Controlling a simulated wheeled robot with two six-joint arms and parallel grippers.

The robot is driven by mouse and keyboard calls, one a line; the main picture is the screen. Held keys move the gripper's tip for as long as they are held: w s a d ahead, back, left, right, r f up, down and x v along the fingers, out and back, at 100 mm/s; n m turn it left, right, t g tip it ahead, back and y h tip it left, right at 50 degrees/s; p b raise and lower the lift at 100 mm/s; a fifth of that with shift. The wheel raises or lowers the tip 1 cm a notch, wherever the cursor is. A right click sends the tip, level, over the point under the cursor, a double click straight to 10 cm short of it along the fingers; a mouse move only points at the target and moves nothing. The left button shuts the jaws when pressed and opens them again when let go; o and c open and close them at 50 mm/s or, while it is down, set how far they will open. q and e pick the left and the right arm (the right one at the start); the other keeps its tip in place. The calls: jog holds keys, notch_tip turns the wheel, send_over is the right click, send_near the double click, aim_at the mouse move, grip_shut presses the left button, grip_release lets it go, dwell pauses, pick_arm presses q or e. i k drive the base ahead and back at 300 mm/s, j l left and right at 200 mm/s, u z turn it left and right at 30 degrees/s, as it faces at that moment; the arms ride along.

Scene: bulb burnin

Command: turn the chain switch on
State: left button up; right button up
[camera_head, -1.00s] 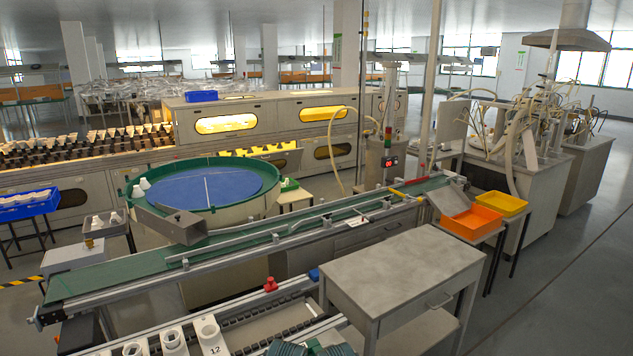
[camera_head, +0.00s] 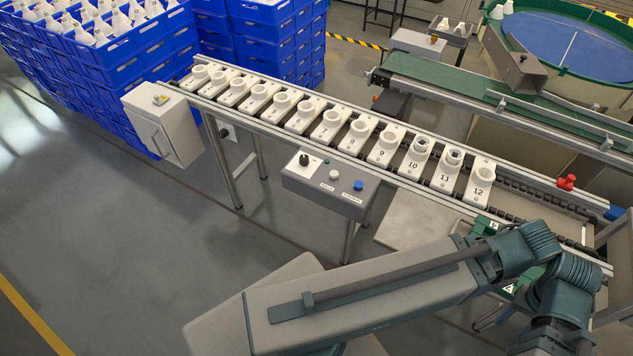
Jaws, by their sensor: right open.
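A grey control panel (camera_head: 328,185) is fixed to the near side of the conveyor. It carries a black rotary knob (camera_head: 305,159) on a white plate, a white button (camera_head: 334,174) and a blue button (camera_head: 358,185). The knob looks like the chain switch, but its label and setting are too small to read. My right arm reaches in from the lower right. My left gripper is not in view.
A conveyor (camera_head: 570,213) carries a row of numbered white sockets (camera_head: 331,125). A grey box (camera_head: 162,123) stands at its left end, with stacked blue crates (camera_head: 100,55) behind. A red button (camera_head: 567,182) sits at the right. The floor left of the panel is clear.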

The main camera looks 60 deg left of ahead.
aim_at(303, 161)
jog(key=u, duration=1.35)
jog(key=i+j, duration=0.25)
jog(key=j, duration=0.15)
jog(key=i+j, duration=0.25)
jog(key=j, duration=0.15)
jog(key=u, duration=0.35)
jog(key=k+l+z, duration=0.15)
jog(key=l, duration=0.45)
jog(key=i, duration=0.05)
